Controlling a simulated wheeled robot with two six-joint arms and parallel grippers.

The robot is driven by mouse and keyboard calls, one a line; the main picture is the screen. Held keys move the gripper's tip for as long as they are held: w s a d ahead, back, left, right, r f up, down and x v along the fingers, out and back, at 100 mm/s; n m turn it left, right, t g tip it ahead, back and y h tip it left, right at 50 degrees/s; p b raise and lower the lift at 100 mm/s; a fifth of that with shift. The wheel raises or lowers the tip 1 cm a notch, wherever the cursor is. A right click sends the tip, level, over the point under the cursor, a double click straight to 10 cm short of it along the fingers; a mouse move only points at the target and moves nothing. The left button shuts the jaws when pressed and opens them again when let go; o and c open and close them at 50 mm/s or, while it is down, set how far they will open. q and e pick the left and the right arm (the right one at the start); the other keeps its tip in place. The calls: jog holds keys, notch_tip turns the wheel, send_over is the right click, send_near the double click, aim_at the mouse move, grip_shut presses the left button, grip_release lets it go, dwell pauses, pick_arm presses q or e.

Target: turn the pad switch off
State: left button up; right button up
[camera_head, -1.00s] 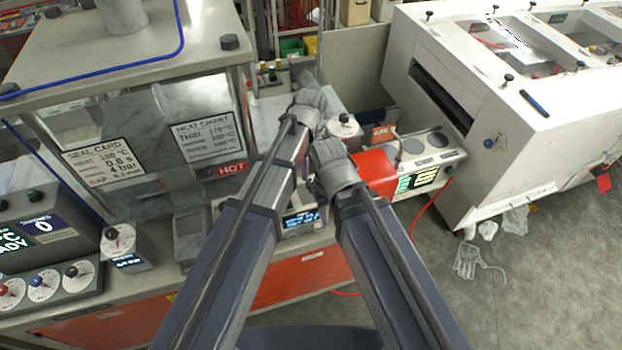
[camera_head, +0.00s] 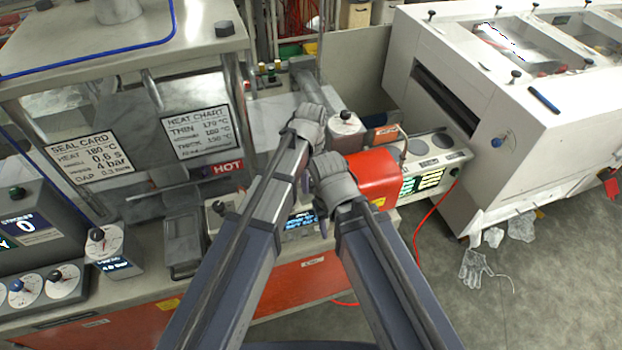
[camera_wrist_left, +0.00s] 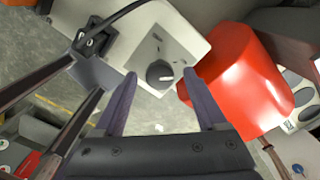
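The pad switch looks to be the dark round knob (camera_wrist_left: 158,74) on a pale grey box (camera_wrist_left: 165,40) in the left wrist view. My left gripper (camera_wrist_left: 160,76) is open, with one purple finger on each side of the knob. Whether the fingers touch it I cannot tell. In the head view the box's lit display (camera_head: 300,219) shows between my forearms; the knob is hidden there. My left gripper (camera_head: 313,204) shows only in part beside the forearms. My right arm's wrist (camera_head: 335,178) is close beside it; its fingers are hidden.
A red housing (camera_head: 372,174) stands close to the right of the box; it also fills the right of the left wrist view (camera_wrist_left: 235,80). A sealing machine with a HOT label (camera_head: 227,167) stands left. A white machine (camera_head: 480,120) stands right. A glove (camera_head: 483,266) lies on the floor.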

pick_arm(q)
grip_shut()
dwell(0.4)
jog(key=shift+n, duration=0.4)
jog(key=n, duration=1.2)
jog(key=shift+n, duration=2.7)
